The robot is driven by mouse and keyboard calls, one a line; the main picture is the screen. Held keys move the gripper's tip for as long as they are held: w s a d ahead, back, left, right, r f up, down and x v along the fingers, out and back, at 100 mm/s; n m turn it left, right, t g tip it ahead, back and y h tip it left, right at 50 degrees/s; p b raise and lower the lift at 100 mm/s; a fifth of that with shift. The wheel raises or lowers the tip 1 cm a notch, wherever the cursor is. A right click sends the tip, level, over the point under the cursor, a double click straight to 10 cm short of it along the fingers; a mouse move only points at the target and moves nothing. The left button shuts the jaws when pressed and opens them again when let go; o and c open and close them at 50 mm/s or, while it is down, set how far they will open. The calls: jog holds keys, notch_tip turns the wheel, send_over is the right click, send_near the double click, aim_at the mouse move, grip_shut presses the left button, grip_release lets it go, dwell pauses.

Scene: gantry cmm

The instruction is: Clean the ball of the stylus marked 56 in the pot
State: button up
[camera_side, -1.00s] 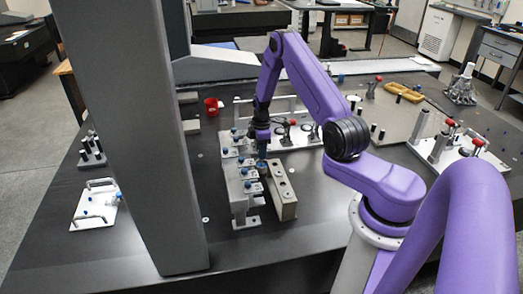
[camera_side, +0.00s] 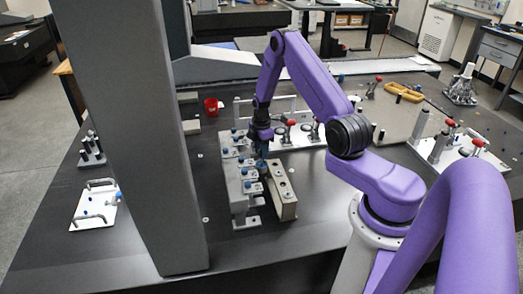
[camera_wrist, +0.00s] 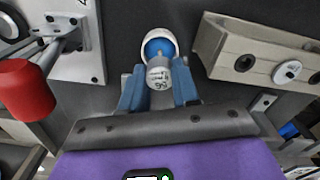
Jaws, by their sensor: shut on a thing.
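My gripper (camera_wrist: 159,90) has its blue fingers closed on the grey cylindrical stylus (camera_wrist: 158,75), whose face toward the wrist camera carries the mark 56. In the side view my gripper (camera_side: 261,154) points down between the stylus rack and the block with holes; the stylus is too small to make out there. A white-rimmed round pot (camera_wrist: 143,38) with a blue inside shows just beyond the stylus in the wrist view. The stylus overlaps the pot in the picture. Its ball is hidden, so I cannot tell whether it touches or enters the pot.
The block with holes (camera_wrist: 225,47) stands close on the right in the wrist view. The stylus rack (camera_side: 240,196) stands left of it in the side view. A white plate (camera_wrist: 88,62) with clamps and a red part (camera_wrist: 25,88) lie on the left. A red cup (camera_side: 211,106) stands farther back.

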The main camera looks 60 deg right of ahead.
jog(key=m, duration=0.4)
jog(key=shift+m, duration=0.3)
jog(key=m, duration=0.5)
jog(key=n, duration=0.5)
jog(key=shift+n, duration=0.3)
jog(key=shift+r, duration=0.1)
jog(key=shift+r, duration=2.9)
